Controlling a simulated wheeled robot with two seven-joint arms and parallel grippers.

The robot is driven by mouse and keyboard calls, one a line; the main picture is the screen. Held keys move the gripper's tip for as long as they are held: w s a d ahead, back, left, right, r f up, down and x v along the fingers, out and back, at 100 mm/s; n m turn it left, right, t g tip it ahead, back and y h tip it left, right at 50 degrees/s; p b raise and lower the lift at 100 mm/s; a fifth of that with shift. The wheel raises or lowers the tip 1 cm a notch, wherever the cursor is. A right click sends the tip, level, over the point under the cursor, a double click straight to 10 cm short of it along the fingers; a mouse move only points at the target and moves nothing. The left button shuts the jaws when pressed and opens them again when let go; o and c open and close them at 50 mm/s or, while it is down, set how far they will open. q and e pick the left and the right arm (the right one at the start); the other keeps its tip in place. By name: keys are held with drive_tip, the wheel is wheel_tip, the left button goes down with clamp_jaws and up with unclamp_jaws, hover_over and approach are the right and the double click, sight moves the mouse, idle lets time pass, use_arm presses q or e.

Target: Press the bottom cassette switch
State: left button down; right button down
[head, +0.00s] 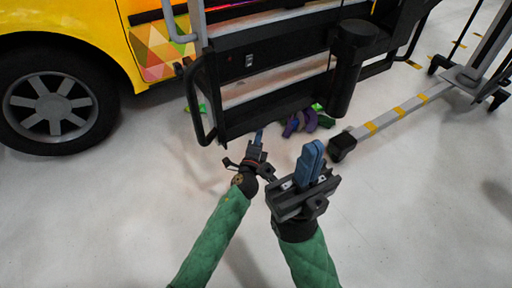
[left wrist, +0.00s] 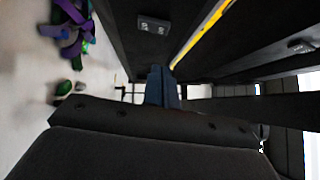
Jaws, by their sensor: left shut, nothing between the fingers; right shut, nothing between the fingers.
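The black step cassette (head: 262,112) is fixed under the side of the yellow vehicle. A small switch (head: 249,60) shows on its upper dark panel in the head view. In the left wrist view, which looks turned sideways, a two-button switch (left wrist: 155,24) is on the dark panel nearest the floor, and another switch (left wrist: 300,46) is on a panel further right, beyond a yellow strip. My left gripper (head: 259,135) is shut and empty, low in front of the cassette's bottom edge; its blue fingers (left wrist: 161,86) touch no switch. My right gripper (head: 311,160) is shut and empty, nearer me.
Purple and green items (head: 306,122) lie on the floor by the cassette. A black curved handle (head: 197,105) stands at its left and a dark cylinder (head: 349,68) at its right. A grey lift leg (head: 405,110) is at the right.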

use_arm(q)
drive_tip(key=w, duration=0.1)
drive_tip(key=w+a, duration=0.2)
drive_tip(key=shift+w+r, duration=0.25)
drive_tip(key=shift+r, duration=0.05)
